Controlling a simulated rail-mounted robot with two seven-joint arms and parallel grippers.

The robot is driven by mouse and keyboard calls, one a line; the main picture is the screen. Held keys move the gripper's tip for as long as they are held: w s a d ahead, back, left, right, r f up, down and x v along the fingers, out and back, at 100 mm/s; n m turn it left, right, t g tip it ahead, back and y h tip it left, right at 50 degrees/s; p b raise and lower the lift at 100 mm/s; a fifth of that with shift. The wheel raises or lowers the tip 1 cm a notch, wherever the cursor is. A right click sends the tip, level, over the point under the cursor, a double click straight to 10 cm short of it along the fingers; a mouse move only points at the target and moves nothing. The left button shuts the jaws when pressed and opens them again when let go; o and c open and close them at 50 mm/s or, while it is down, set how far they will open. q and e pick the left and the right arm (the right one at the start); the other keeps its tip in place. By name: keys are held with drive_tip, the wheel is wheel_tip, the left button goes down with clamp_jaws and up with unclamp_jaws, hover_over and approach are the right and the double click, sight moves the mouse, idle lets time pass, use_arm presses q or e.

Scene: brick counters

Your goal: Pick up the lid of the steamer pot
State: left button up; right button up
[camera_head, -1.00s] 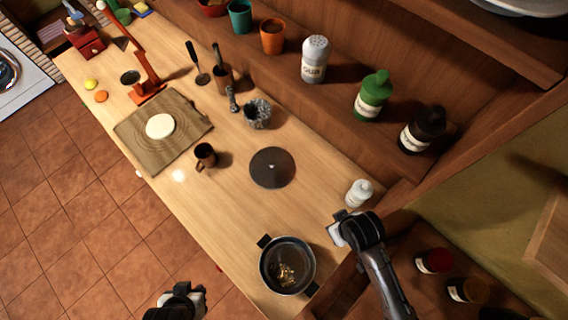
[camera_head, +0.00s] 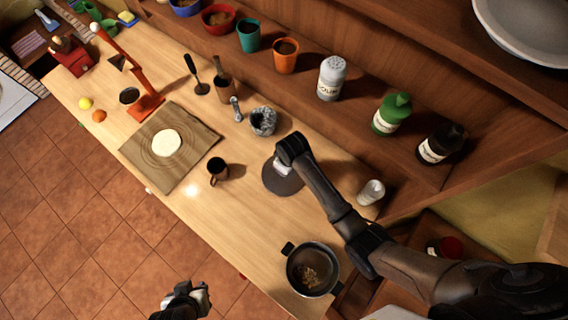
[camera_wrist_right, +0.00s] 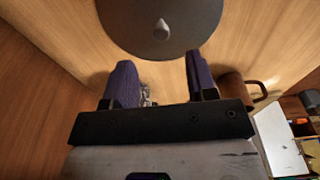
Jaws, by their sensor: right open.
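The dark round lid (camera_head: 283,186) lies flat on the wooden counter, apart from the pot. Its pale knob shows in the right wrist view, where the lid (camera_wrist_right: 160,12) is cut off by the top edge. The steamer pot (camera_head: 291,262) stands uncovered near the counter's front end, with yellowish contents inside. My right gripper (camera_head: 282,170) is above the lid and hides part of it. In the right wrist view its purple fingers (camera_wrist_right: 160,62) are spread with nothing between them, the knob lying beyond the tips. My left gripper (camera_head: 200,297) is over the floor side, away from the lid; its jaws are unclear.
A dark mug (camera_head: 217,170) stands left of the lid, and a stone mortar (camera_head: 263,121) behind it. A small white shaker (camera_head: 371,192) is right of the lid near my right arm. A board (camera_head: 190,138) with dough lies farther left. Bottles line the back ledge.

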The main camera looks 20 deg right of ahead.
drive_tip(key=shift+w+a+f, duration=0.1)
drive_tip(key=shift+w+f, duration=0.05)
drive_tip(key=shift+f, duration=1.1)
drive_tip(key=shift+w+a+f, duration=0.1)
drive_tip(key=shift+a+f, duration=0.05)
drive_tip(key=shift+f, duration=1.1)
drive_tip(key=shift+w+a+f, duration=0.1)
drive_tip(key=shift+w+f, duration=0.05)
drive_tip(key=shift+f, duration=1.1)
drive_tip(key=shift+c, duration=0.4)
clamp_jaws()
